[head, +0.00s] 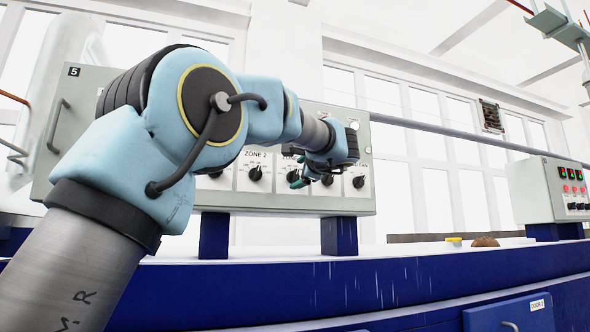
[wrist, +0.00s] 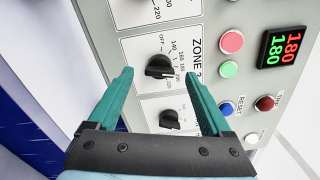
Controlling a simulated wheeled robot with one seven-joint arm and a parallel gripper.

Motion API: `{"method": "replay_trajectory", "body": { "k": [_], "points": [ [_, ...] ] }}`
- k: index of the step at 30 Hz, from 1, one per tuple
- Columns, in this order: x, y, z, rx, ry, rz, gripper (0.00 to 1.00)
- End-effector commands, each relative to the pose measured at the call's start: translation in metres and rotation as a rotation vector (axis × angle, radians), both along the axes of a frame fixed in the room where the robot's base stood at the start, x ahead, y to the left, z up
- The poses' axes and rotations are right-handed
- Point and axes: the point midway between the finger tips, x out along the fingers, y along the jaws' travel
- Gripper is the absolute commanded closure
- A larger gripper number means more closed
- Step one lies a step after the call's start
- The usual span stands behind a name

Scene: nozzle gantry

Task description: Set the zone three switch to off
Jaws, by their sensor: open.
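In the wrist view a black rotary switch (wrist: 159,66) sits on a white plate marked ZONE, its number partly hidden by a finger. The plate has OFF at upper left and temperature numbers along the right. The switch pointer seems turned away from OFF, toward the higher numbers. My gripper (wrist: 160,75) is open, its teal fingers on either side of this switch, with no visible grip on it. In the head view my gripper (head: 297,180) is in front of the panel, just right of the ZONE 2 switch (head: 255,173), and partly hides the zone plate there.
The grey control panel (head: 225,198) stands on blue supports. Another dark knob (wrist: 169,119) lies between my fingers nearer the palm. Pink and green buttons (wrist: 230,69) and a lit display (wrist: 283,48) are to the right. A smaller control box (head: 555,175) stands at far right.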

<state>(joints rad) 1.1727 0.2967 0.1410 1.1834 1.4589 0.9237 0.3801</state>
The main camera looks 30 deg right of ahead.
Motion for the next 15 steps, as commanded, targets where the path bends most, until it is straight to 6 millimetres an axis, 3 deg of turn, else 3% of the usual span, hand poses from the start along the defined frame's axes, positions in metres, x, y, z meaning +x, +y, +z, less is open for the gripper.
{"method": "replay_trajectory", "body": {
  "k": [6, 15],
  "points": [
    [0.026, -0.003, 0.002, -0.001, 0.000, 0.001, 0.17],
    [0.031, -0.004, 0.000, -0.001, 0.000, 0.000, 0.17]
  ]
}}
